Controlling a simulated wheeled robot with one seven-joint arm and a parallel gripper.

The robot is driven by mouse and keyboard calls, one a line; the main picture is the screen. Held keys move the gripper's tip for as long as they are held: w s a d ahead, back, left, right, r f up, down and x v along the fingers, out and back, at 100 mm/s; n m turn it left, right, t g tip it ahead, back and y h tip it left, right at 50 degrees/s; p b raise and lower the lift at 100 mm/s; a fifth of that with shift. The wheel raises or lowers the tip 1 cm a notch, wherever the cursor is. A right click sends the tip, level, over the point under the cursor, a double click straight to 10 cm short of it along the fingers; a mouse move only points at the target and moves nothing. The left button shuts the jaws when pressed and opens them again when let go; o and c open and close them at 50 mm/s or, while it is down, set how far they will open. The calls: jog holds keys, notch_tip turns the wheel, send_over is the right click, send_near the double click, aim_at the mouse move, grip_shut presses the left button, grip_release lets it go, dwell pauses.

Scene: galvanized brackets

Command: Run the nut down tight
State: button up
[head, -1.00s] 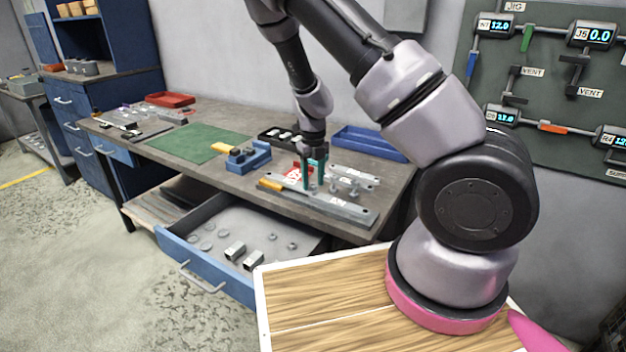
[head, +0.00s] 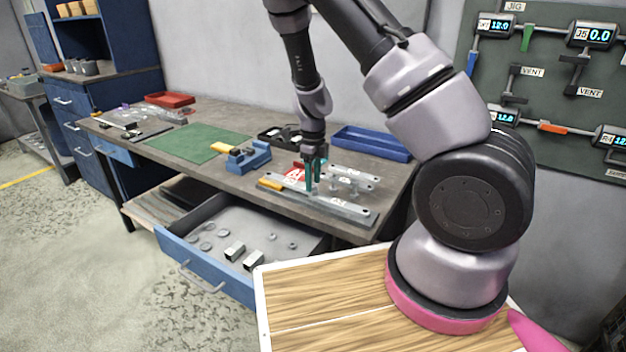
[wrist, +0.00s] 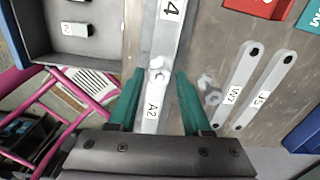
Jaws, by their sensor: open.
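My gripper (wrist: 160,76) has teal fingers that are spread apart. In the head view my gripper (head: 313,188) points down over the bench's front right part. In the wrist view a small shiny nut or bolt end (wrist: 157,64) on a long galvanized bar (wrist: 152,92) lies between the fingertips, with a gap on each side. The bar bears labels ending in "4" and "A2" and also shows in the head view (head: 335,207). I cannot tell how far down the nut sits.
Loose hardware (wrist: 208,86) lies right of the bar, beside flat brackets labelled "W1" (wrist: 238,80) and "JS" (wrist: 268,88). A blue vise-like block (head: 248,158), a blue tray (head: 372,143) and a green mat (head: 195,143) share the bench. A drawer (head: 215,277) stands open below.

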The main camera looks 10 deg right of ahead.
jog(key=n, duration=0.8)
jog(key=shift+n, duration=0.3)
jog(key=n, duration=0.4)
jog(key=shift+n, duration=0.4)
jog(key=n, duration=0.3)
jog(key=shift+n, duration=0.4)
grip_shut()
